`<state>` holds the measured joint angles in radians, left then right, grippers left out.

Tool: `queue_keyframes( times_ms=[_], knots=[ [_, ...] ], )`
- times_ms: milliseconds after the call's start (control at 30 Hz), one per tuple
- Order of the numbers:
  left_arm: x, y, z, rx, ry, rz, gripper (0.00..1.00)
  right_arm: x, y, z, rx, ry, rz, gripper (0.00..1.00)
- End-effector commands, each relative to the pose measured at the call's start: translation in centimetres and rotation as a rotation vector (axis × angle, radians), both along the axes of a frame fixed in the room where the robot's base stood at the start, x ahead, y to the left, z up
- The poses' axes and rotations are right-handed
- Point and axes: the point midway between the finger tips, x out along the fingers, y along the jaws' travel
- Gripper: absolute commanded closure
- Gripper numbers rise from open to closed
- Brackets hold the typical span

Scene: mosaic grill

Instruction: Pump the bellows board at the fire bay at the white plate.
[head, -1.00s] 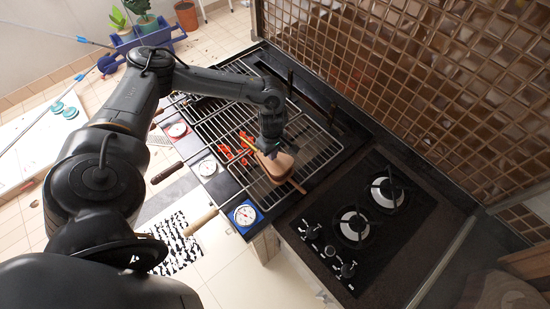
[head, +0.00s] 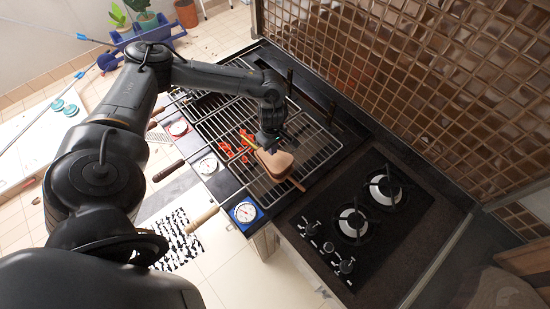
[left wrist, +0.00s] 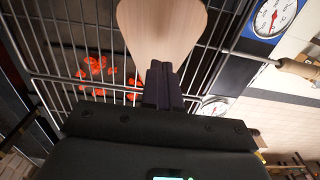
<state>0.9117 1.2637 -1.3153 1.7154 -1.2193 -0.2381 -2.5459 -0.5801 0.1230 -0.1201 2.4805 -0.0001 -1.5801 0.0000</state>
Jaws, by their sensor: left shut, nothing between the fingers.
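The bellows board (head: 280,166), a pale wooden paddle-shaped board, lies over the front part of the grill rack. It also shows at the top of the left wrist view (left wrist: 160,28). My left gripper (head: 268,143) is above the board's far end in the head view, fingers shut and empty. In the left wrist view its closed fingertips (left wrist: 163,72) overlap the board's edge; I cannot tell whether they touch. The white plate (head: 208,165) carries a round dial on the grill's front edge. Red-orange coals (head: 225,148) glow under the rack beside the board. My right gripper is not in view.
A red plate (head: 178,128) and a blue plate (head: 246,212) with dials flank the white one. Wooden handles (head: 202,220) stick out from the grill front. A gas hob (head: 362,222) is at the right, and a lattice screen (head: 420,90) stands behind.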

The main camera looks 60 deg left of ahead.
Motion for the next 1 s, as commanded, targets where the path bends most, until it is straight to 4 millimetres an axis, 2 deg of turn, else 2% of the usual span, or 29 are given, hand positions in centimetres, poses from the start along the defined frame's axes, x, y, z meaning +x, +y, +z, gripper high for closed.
queue_keyframes(
  times_ms=[733, 1000],
  knots=[
    [-0.1, 0.0, -5.2, 0.001, 0.001, 0.0, 1.0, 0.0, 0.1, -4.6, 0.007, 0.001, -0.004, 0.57],
    [-0.1, 0.1, -4.4, 0.002, 0.002, 0.0, 1.0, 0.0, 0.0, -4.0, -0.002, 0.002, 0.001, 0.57]
  ],
)
